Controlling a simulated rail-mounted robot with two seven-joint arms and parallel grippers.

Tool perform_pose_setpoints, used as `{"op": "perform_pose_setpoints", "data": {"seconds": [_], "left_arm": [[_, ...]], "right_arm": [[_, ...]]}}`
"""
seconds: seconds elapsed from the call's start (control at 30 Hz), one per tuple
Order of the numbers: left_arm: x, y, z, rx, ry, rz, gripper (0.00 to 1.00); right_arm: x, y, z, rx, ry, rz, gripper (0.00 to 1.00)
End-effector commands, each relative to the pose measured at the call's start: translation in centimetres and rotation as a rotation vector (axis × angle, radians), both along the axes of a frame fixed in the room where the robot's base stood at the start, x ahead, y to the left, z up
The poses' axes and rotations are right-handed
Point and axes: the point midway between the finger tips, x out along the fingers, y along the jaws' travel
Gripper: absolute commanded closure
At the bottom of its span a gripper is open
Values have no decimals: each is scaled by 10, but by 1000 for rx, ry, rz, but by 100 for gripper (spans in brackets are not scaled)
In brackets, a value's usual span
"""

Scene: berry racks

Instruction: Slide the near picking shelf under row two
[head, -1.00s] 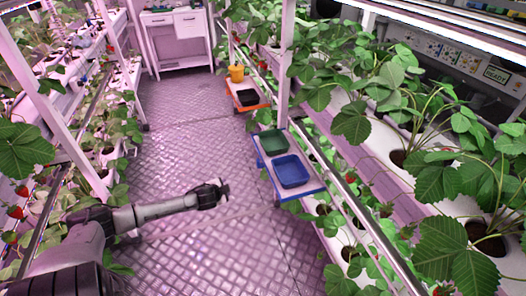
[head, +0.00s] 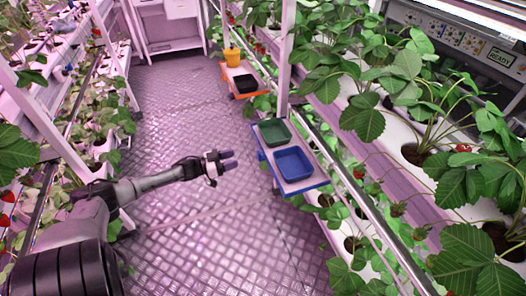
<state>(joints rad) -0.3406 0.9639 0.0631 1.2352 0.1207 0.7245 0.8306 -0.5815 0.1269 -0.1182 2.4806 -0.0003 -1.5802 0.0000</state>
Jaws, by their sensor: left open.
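The near picking shelf (head: 304,186) is a pale board with a blue frame, hung on the right side of the aisle beside the rail. It carries a green tray (head: 274,133) at its far end and a blue tray (head: 293,164) at its near end. My left gripper (head: 232,160) reaches from the left over the floor. It is open and empty, left of the shelf's near half and apart from it. My right gripper is not in view.
Strawberry rows line both sides. A white post (head: 286,55) rises beyond the near shelf. The aisle floor (head: 185,110) is clear.

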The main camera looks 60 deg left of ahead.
Motion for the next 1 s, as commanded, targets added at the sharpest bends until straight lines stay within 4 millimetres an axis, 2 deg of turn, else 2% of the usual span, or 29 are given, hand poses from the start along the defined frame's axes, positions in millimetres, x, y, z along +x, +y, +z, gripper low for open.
{"op": "perform_pose_setpoints", "data": {"seconds": [0.6, 0.8, 1.0], "left_arm": [[96, -22, -2, 2, -1, 1, 51], [116, -27, -1, 1, 0, 1, 51], [126, -29, -1, 0, 2, 2, 51]], "right_arm": [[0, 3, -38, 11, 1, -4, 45], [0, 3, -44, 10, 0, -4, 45], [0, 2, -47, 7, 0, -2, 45]]}}
